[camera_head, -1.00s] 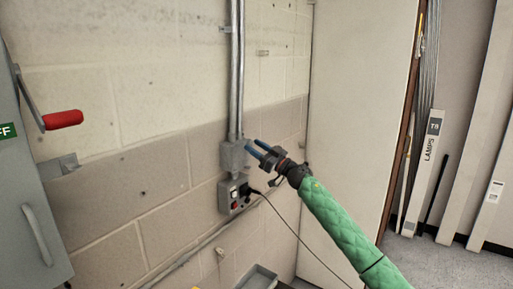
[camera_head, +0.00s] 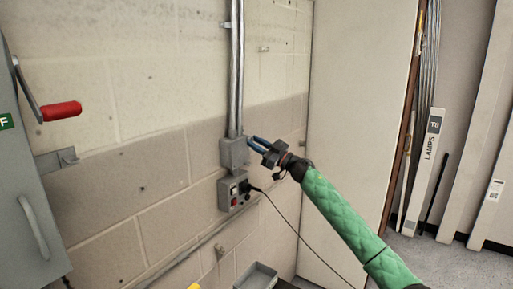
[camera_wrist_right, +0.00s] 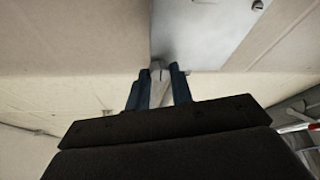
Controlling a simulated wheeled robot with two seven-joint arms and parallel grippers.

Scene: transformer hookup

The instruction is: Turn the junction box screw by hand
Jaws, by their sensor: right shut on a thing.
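The grey junction box (camera_head: 231,153) is on the block wall at the foot of the conduit pipes. Its pale cover (camera_wrist_right: 205,35) fills the upper middle of the right wrist view. My right gripper (camera_head: 252,143) has its blue fingers at the box's right side. In the right wrist view its fingertips (camera_wrist_right: 160,76) close around a small grey piece at the cover's lower edge, which I take for the junction box screw; it is mostly hidden. Another screw (camera_wrist_right: 258,5) shows at the cover's upper right. My left gripper is not in view.
A switch and outlet box (camera_head: 232,193) with a plugged-in black cable (camera_head: 283,217) sits just below. A grey cabinet with a red-handled lever (camera_head: 61,110) is at the left. A pale panel (camera_head: 355,110) stands right of the wall, and a grey tray (camera_head: 257,276) lies below.

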